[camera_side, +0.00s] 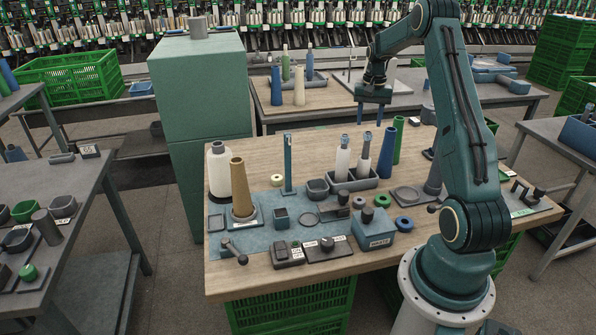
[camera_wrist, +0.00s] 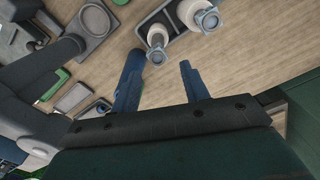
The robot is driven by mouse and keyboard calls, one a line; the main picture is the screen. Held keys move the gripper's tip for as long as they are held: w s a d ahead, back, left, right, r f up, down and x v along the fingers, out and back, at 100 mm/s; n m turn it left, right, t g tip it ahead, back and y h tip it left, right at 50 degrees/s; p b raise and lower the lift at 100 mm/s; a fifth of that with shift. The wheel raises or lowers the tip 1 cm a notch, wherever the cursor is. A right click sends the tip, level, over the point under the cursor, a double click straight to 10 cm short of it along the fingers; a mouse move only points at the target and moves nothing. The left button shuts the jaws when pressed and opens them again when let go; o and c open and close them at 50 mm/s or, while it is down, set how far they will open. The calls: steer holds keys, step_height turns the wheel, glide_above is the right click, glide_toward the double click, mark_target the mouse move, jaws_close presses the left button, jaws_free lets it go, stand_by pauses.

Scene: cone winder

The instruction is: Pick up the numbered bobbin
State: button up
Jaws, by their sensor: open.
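I cannot read a number on any bobbin, so I cannot tell which is the numbered one. Two white bobbins with grey-blue tops, left (camera_side: 342,160) and right (camera_side: 364,158), stand upright in a grey tray (camera_side: 340,187). In the wrist view the two bobbins (camera_wrist: 157,38) (camera_wrist: 207,19) show beyond the fingers. A blue cone (camera_side: 385,155) and a green cone (camera_side: 399,140) stand right of the tray. My gripper (camera_side: 369,116) is open and empty, fingers down, well above the table's back edge. Its two fingers (camera_wrist: 160,62) also show apart in the wrist view.
A tall tan cone (camera_side: 240,190), a white cone (camera_side: 219,175) and a thin teal post (camera_side: 288,165) stand on the left half. A blue-grey labelled box (camera_side: 374,234) and small black fixtures (camera_side: 322,250) occupy the front. Bare wood (camera_side: 410,235) shows at the front right.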

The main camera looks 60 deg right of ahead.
mark_target(368, 132)
steer(key=shift+f, duration=0.9)
steer(key=shift+s+a+f, duration=0.1)
steer(key=shift+f, duration=1.2)
steer(key=shift+s+a+f, duration=0.1)
steer(key=shift+f, duration=1.15)
jaws_close()
